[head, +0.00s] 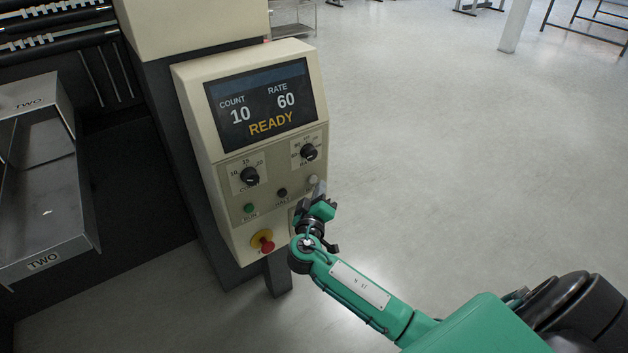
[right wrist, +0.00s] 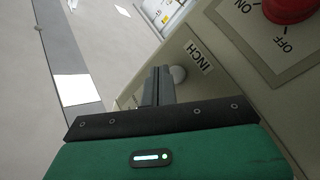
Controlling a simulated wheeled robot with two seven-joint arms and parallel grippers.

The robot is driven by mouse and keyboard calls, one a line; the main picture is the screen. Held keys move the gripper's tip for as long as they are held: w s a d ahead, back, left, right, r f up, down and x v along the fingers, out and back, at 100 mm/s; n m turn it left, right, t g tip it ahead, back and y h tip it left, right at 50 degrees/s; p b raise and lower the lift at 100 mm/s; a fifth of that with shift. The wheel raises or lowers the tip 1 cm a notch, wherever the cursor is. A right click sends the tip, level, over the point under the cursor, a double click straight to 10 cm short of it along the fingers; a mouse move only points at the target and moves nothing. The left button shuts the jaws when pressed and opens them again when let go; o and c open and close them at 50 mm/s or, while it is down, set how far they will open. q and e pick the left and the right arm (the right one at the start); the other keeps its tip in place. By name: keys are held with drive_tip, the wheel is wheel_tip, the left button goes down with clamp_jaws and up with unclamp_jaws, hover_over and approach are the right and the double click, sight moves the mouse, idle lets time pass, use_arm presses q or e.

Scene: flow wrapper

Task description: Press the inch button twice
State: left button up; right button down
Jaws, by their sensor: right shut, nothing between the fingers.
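The control panel (head: 215,165) stands left of centre in the head view, its screen (head: 262,105) reading COUNT 10, RATE 60 and READY. The pale inch button (head: 313,180) is at the panel's lower right, partly behind my gripper. In the right wrist view, the whitish round inch button (right wrist: 178,74) sits beside the INCH label (right wrist: 199,58). My right gripper (head: 318,188) is shut and empty, its fingertips right by the button. In the right wrist view, the closed fingers (right wrist: 157,84) partly overlap the button; I cannot tell whether they touch it. My left gripper is not in view.
A green button (head: 249,208), a dark button (head: 282,193), a red knob on yellow (head: 267,246) and two dials, count (head: 250,176) and rate (head: 308,152), share the panel. A red ON/OFF knob (right wrist: 288,8) is near the gripper.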

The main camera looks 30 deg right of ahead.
drive_tip(key=shift+s+d, duration=0.2)
drive_tip(key=shift+s, duration=2.3)
drive_tip(key=shift+f, duration=0.1)
idle(0.7)
drive_tip(key=w+a+f+y, duration=0.1)
drive_tip(key=a+f+y, duration=0.1)
drive_tip(key=a+y, duration=0.1)
drive_tip(key=w+a+f+t+y, duration=0.1)
drive_tip(key=w+a+f+y, duration=0.1)
drive_tip(key=y, duration=0.3)
drive_tip(key=w+a+f+m+t+y, duration=0.1)
drive_tip(key=a+f+y, duration=0.3)
drive_tip(key=y, duration=0.1)
drive_tip(key=shift+w+a+f+p, duration=0.15)
drive_tip(key=shift+w+f+p, duration=0.05)
drive_tip(key=shift+w+p, duration=0.15)
drive_tip(key=shift+a+r+m+t+y, duration=0.2)
drive_tip(key=shift+a+m+t+y, duration=0.1)
drive_tip(key=shift+m+t+y, duration=0.25)
drive_tip(key=s+d+r+m+t+h, duration=0.3)
drive_tip(key=s+d+m+h, duration=0.1)
drive_tip(key=m, duration=0.5)
drive_tip(key=s+d+r+m+t+h, duration=0.4)
drive_tip(key=d+m+h, duration=0.2)
drive_tip(key=m, duration=0.4)
drive_tip(key=shift+s+d, duration=0.2)
drive_tip(key=shift+d, duration=0.25)
